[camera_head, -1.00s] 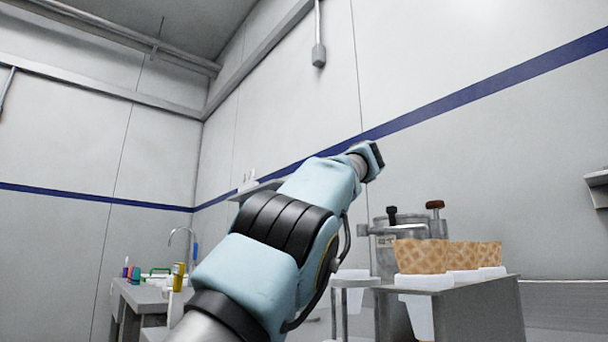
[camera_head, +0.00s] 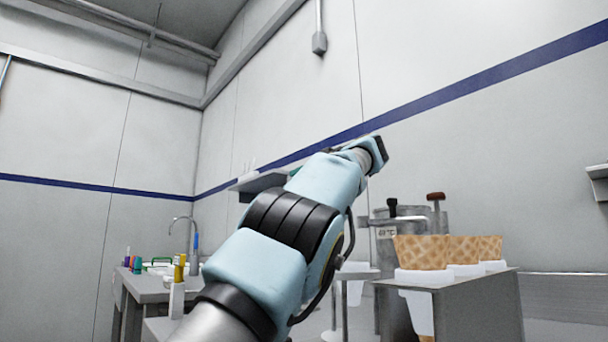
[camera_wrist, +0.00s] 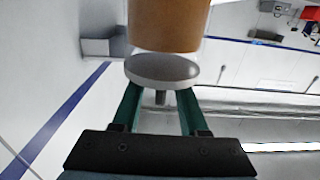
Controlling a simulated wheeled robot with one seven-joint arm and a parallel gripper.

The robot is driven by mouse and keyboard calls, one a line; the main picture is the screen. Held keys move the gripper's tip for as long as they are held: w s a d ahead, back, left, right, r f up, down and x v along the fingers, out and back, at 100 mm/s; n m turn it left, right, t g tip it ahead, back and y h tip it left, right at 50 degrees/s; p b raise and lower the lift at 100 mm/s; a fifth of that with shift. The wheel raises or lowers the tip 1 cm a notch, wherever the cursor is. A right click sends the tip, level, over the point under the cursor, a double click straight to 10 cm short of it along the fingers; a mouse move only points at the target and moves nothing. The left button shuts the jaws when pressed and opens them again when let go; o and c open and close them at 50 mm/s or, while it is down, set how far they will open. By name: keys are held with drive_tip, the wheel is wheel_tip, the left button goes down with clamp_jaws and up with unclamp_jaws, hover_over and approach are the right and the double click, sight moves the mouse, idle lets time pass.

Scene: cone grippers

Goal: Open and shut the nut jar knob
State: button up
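In the wrist view a brown cylinder (camera_wrist: 168,22), which looks like the nut jar body, comes in from the top edge. A grey round disc (camera_wrist: 161,68) lies at its near end. My gripper (camera_wrist: 159,92) has two green fingers spread apart, tips at the disc's lower edge. I cannot tell whether they touch it. In the head view my gripper is hidden beyond my wrist, and I cannot make out the nut jar.
In the head view several waffle cones (camera_head: 421,252) stand on a metal stand (camera_head: 470,305) at right. Behind them is a metal container with a red-topped knob (camera_head: 436,196) and a black one (camera_head: 392,204). A sink counter (camera_head: 150,288) is at left. A wall shelf (camera_head: 258,184) is behind my arm.

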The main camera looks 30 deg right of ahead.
drive_tip(key=b+v, duration=0.2)
drive_tip(key=v, duration=0.8)
drive_tip(key=shift+s, duration=0.4)
